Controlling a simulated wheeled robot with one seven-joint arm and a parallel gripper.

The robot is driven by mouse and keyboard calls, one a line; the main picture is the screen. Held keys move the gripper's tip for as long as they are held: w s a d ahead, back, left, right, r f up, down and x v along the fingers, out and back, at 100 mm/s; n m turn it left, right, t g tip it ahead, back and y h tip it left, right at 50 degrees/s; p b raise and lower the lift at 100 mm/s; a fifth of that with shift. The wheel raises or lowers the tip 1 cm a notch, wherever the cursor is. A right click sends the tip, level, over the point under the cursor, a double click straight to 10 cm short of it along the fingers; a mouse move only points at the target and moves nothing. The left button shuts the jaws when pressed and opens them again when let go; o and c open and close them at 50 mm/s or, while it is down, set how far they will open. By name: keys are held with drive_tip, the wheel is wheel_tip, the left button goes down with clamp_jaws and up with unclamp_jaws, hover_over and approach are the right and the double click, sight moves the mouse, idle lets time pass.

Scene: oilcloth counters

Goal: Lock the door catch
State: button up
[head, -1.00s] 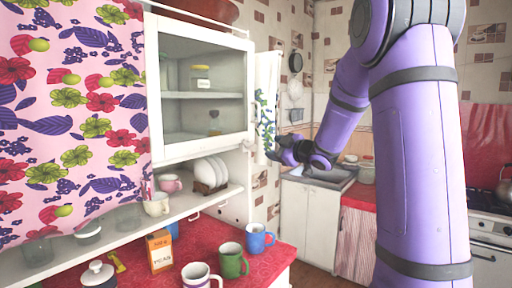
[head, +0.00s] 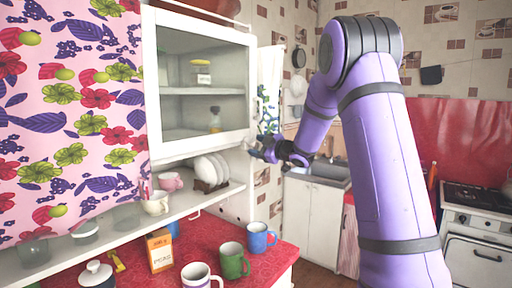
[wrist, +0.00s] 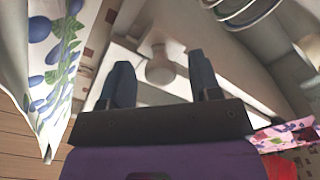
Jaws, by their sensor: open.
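The white cabinet's glass-paned door (head: 153,100) fills the centre left of the head view and looks closed. My gripper (head: 256,148) is at the door's lower right edge and covers the catch there in the head view. In the wrist view a pale round knob on a narrow stem, seemingly the door catch (wrist: 160,68), stands out from a white surface. My gripper's two dark fingers (wrist: 161,84) are open on either side of it, apart from it as far as I can see. The knob's turn position is unclear.
Below the door, a shelf holds a rack of white plates (head: 211,170) and cups. A floral curtain (head: 70,110) hangs at left. Several mugs stand on the red counter (head: 205,232). A leaf-patterned cloth (head: 267,92) hangs just right of the cabinet.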

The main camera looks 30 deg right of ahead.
drive_tip(key=shift+w+a, duration=0.2)
drive_tip(key=shift+w, duration=0.3)
drive_tip(key=c, duration=0.9)
drive_tip(key=shift+m, duration=0.3)
drive_tip(key=m, duration=0.4)
drive_tip(key=shift+m, duration=2.2)
